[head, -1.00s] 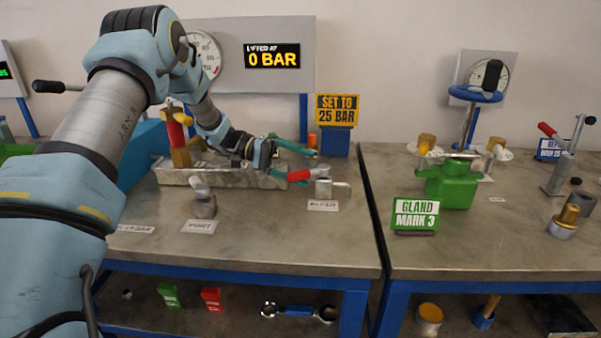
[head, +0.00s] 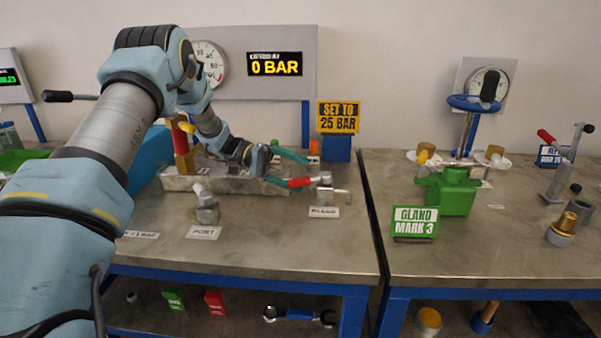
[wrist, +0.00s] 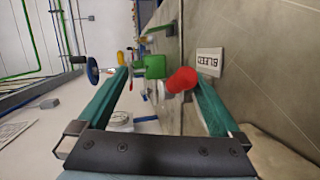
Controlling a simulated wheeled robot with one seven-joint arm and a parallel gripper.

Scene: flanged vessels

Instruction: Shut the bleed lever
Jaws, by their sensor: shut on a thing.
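The bleed lever has a red handle (head: 299,183) that points left from a small grey metal valve (head: 324,190) behind the BLEED label (head: 323,212). My gripper (head: 302,171) is at the handle, with its teal fingers reaching right over the bench. In the wrist view the round red handle end (wrist: 182,79) shows between the fingers, close against the right one. My gripper (wrist: 160,80) is shut on the handle, with its fingers still well apart. The handle's far part and the valve are mostly hidden there. The display (head: 275,64) reads 0 BAR.
A SET TO 25 BAR sign (head: 338,117) stands behind the valve. A green vessel (head: 447,192) stands on the right bench.

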